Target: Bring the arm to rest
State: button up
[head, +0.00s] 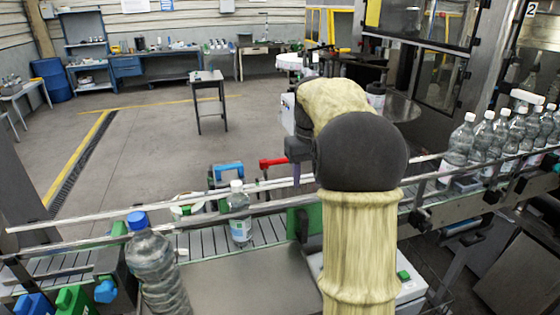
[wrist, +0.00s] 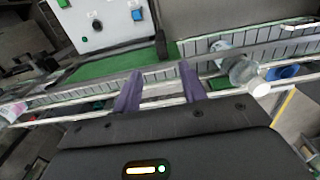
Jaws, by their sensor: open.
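My arm reaches out over the conveyor (head: 270,229) and hides part of it. My gripper (wrist: 160,82) shows in the wrist view with its two purple fingers apart and nothing between them. In the head view only a bit of purple finger (head: 296,173) shows, left of the arm and above the conveyor rails. A clear bottle with a white cap (head: 239,215) stands on the conveyor, left of the gripper and apart from it. In the wrist view a clear bottle (wrist: 243,72) shows to the right of the fingers.
Guide rails (head: 100,221) run along the conveyor. A large clear bottle with a blue cap (head: 152,262) stands at the near left. Several bottles (head: 485,140) line the right end. A control box (wrist: 100,22) is close to the fingers. A small table (head: 207,77) stands on open floor behind.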

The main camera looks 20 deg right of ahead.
jog(key=shift+a+f, duration=0.1)
jog(key=s+a+f+t, duration=0.1)
jog(key=s+a+f, duration=0.4)
jog(key=f, duration=0.1)
jog(key=s+a+f, duration=0.5)
jog(key=s+a, duration=0.1)
jog(key=s+a+f+n+t, duration=0.1)
jog(key=s+a+f, duration=0.5)
jog(key=shift+f+t+b, duration=0.3)
jog(key=shift+b, duration=0.1)
jog(key=shift+w+d, duration=0.1)
